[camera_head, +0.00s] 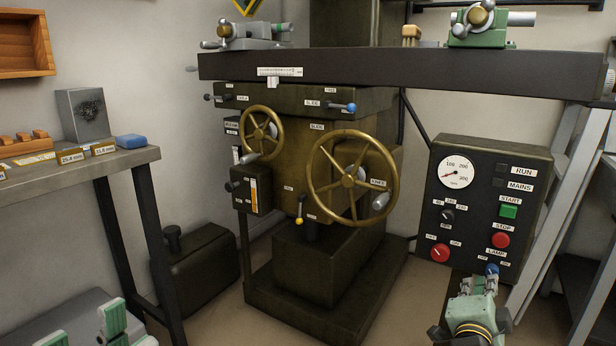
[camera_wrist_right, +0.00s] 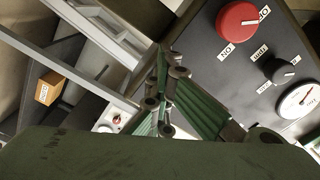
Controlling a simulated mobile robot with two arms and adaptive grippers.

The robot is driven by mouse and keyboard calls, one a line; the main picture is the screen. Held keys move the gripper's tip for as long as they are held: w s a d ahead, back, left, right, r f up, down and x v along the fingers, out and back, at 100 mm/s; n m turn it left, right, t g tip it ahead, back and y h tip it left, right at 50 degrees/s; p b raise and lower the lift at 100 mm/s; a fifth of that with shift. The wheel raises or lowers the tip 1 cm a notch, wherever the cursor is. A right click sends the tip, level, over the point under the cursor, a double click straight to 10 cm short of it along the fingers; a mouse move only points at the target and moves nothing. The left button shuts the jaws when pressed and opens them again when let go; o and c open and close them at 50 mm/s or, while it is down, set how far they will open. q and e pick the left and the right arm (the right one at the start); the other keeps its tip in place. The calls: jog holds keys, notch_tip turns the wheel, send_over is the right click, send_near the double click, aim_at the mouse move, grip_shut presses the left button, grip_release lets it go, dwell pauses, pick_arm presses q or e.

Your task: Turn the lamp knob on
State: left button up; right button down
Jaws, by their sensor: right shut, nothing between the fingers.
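The lamp knob (camera_head: 492,269) is a small blue knob at the lower right of the dark control panel (camera_head: 470,215), under the LAMP label. My right gripper (camera_head: 478,284) is shut and empty, with its tips just below the knob in the head view. I cannot tell whether they touch it. In the right wrist view, the green fingers (camera_wrist_right: 163,85) are together and the blue knob is not visible. My left gripper (camera_head: 86,326) is at the bottom left, partly cut off, with its fingers apart and nothing seen between them.
The panel also has a red knob (camera_head: 440,252), a black selector (camera_head: 447,216), a red stop button (camera_head: 501,240), a green start button (camera_head: 509,211) and a gauge (camera_head: 456,172). A grey ladder-like frame (camera_head: 568,190) stands close on the right. A milling machine (camera_head: 310,180) stands left of the panel.

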jog(key=shift+d+r, duration=0.35)
jog(key=shift+d, duration=0.15)
jog(key=shift+a+r, duration=0.1)
jog(key=shift+a, duration=0.05)
